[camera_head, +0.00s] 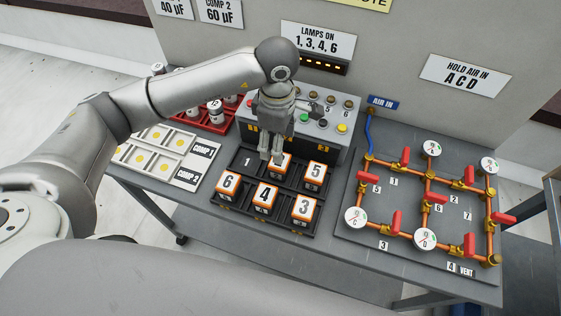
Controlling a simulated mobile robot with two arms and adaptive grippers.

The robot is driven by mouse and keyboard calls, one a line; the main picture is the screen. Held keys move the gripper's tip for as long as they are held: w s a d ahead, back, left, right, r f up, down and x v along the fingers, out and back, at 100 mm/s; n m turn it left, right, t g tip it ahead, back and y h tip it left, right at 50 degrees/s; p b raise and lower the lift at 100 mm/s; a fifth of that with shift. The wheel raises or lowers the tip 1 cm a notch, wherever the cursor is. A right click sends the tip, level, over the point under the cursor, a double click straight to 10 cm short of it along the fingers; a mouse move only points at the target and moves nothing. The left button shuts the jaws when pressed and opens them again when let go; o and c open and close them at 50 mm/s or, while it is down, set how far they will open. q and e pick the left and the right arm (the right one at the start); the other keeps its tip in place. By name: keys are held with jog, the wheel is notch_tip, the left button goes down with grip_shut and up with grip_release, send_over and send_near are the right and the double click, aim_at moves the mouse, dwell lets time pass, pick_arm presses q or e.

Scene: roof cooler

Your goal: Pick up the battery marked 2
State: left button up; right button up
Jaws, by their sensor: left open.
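The battery tray (240,208) is black and stands on the grey bench. My left gripper (271,157) points down over its back row, open. An orange and white battery (284,166) is right below and behind the fingertips; its number is mostly hidden, so I cannot read it. The fingers overlap it in the picture; I cannot tell whether they touch it. Batteries marked 5 (315,173), 6 (229,184), 4 (266,197) and 3 (305,209) stand in the tray. The tray place marked 1 (248,162) shows dark, with no battery visible. My right gripper is out of view.
Behind the tray stands a grey control box (327,140) with lamps and buttons. To the right is a pipe board (348,250) with red valves and gauges. To the left lie compartment trays (187,176) and a red rack (217,126) with canisters.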

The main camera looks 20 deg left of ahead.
aim_at(280, 166)
pick_arm(q)
notch_tip(280, 166, down, 3)
jog(key=shift+f+p, duration=0.1)
jog(key=shift+p, duration=0.2)
jog(key=shift+s+d+f+p, duration=0.1)
jog(key=shift+d+f+p, duration=0.05)
jog(key=shift+f+p, duration=0.4)
notch_tip(280, 166, down, 3)
jog(key=shift+d+f+p, duration=0.15)
jog(key=shift+f+p, duration=0.05)
jog(key=shift+p, duration=0.6)
jog(key=shift+f, duration=0.45)
jog(key=shift+c, duration=0.2)
jog(key=c, duration=1)
